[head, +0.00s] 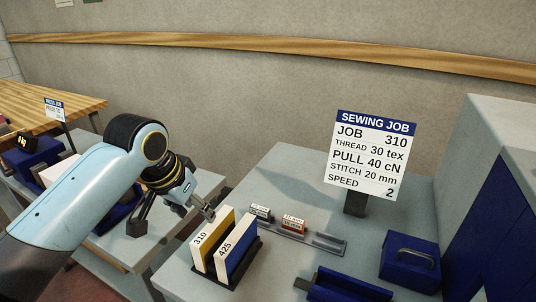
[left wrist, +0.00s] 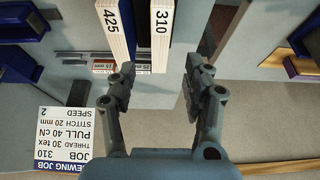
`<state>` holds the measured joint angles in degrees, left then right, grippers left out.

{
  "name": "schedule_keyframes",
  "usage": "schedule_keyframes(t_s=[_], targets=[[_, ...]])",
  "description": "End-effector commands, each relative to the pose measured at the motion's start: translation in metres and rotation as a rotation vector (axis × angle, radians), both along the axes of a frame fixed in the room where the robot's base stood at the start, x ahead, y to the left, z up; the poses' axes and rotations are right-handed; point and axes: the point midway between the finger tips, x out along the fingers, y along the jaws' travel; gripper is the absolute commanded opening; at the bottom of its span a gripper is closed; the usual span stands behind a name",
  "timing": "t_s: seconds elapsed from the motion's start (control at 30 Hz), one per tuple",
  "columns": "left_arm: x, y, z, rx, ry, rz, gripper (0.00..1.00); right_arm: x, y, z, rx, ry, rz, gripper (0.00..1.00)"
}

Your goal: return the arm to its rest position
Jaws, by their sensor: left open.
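My left arm (head: 80,190) reaches in from the left in the head view. Its gripper (head: 204,209) is just behind the block marked 310 (head: 201,242). In the left wrist view the left gripper (left wrist: 160,88) has its fingers spread with nothing between them. The 310 block also shows there (left wrist: 160,35), beyond the fingertips, beside the 425 block (left wrist: 117,30). Both blocks stand upright in a dark rack. My right gripper is in neither view.
A small rail (head: 327,243) holds labelled pieces. A blue box (head: 410,263) and a blue tray (head: 345,288) are at the right. A wooden table (head: 60,105) is at the far left.

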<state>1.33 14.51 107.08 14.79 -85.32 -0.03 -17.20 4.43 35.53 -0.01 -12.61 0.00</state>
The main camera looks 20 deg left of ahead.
Motion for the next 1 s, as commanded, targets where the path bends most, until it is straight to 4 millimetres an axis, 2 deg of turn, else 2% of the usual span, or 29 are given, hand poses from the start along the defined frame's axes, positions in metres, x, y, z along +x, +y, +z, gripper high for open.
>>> schedule_keyframes(t_s=[0.1, 0.17, 0.33, 0.5, 0.87, 0.9, 1.0], targets=[[-0.003, -0.001, -0.001, 0.0, 0.001, -0.001, 0.5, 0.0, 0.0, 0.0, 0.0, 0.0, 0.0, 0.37], [-0.012, -0.004, -0.003, 0.004, 0.006, -0.004, 0.5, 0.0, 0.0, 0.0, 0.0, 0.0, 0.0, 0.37], [-0.071, -0.019, -0.008, 0.031, 0.028, -0.016, 0.5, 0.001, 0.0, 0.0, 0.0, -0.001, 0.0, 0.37], [-0.129, -0.03, -0.001, 0.056, 0.045, -0.015, 0.5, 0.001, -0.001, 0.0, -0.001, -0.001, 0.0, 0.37], [-0.22, -0.037, 0.03, 0.098, 0.073, 0.015, 0.5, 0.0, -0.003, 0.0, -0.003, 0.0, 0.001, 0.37], [-0.214, -0.035, 0.013, 0.098, 0.078, 0.016, 0.5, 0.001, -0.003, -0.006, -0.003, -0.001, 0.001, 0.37], [-0.208, -0.033, -0.02, 0.098, 0.087, 0.018, 0.5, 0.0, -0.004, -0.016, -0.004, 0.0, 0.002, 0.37]])
